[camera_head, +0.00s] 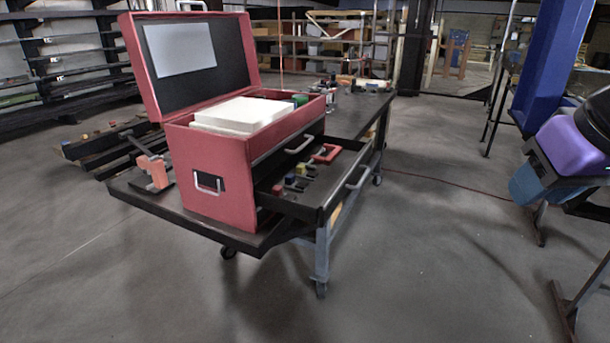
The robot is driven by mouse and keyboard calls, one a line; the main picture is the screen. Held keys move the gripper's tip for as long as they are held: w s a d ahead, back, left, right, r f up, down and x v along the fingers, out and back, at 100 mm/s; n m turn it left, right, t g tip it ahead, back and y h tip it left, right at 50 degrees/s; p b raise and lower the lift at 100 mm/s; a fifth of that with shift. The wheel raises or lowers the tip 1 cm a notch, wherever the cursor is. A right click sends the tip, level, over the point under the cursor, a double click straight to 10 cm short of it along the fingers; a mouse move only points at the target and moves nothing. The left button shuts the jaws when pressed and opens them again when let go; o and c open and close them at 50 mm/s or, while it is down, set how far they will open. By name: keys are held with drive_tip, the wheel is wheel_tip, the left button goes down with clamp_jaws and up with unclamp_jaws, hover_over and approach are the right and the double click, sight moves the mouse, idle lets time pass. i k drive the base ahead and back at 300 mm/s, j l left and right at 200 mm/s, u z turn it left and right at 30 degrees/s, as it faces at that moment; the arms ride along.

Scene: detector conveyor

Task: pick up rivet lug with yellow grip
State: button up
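A red toolbox (212,178) with its lid raised stands on a dark wheeled table (247,240). Its lower drawer (330,190) is pulled out to the right. Several small tools lie in the drawer. A small yellow piece (300,169) among them may be the yellow grip of the rivet lug, but it is too small to tell. Blue and red pieces lie close to it. My gripper is not in view.
A red clamp-like tool (153,170) lies left of the toolbox. A white block (240,116) sits in its open top. Blue and purple containers (573,150) on a stand are at the right. The floor between is clear, except for a thin red cable.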

sight(301, 173)
drive_tip(key=i+j, duration=0.35)
drive_tip(key=j, duration=0.2)
drive_tip(key=i+j+u, duration=0.1)
drive_tip(key=i+j, duration=0.25)
drive_tip(key=j, duration=0.2)
drive_tip(key=i+j, duration=0.35)
drive_tip(key=j, duration=0.15)
